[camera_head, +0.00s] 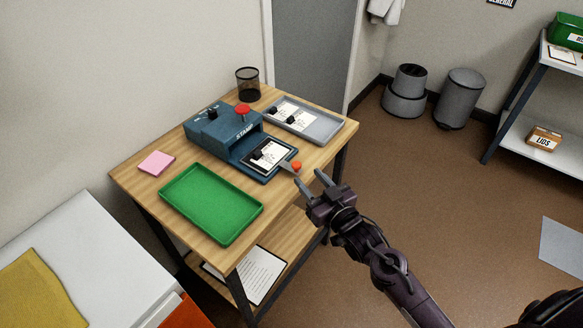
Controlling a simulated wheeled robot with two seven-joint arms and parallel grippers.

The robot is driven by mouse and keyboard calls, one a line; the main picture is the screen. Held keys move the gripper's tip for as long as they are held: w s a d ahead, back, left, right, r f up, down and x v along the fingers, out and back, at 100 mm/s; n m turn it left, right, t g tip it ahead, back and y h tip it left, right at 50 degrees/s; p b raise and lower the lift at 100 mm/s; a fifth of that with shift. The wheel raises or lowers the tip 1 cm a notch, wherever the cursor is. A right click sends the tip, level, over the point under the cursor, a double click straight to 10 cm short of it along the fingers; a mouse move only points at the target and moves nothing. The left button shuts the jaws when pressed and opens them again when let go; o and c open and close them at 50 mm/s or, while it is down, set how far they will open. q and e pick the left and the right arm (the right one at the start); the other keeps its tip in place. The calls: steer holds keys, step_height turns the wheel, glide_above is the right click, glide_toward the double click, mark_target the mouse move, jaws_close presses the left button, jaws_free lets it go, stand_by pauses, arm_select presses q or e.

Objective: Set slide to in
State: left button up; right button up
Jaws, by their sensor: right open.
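A blue stamp machine (220,132) with a red button on top stands on the wooden table. Its slide (281,171) sticks out from the machine's front, toward the lower right. An orange-red knob (296,165) sits at the slide's outer end. My right gripper (310,179) is open and empty, its fingertips just below and right of the knob, apparently apart from it. My left gripper is not in view.
A green tray (211,204) lies at the table's front, and a grey tray (338,131) with cards is behind the slide. A pink pad (156,163) and a black mesh cup (248,84) are also on the table.

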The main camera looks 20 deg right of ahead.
mark_target(299, 167)
steer(key=x, duration=0.7)
steer(key=shift+w+f, duration=0.1)
steer(key=shift+c, duration=0.2)
jaws_close()
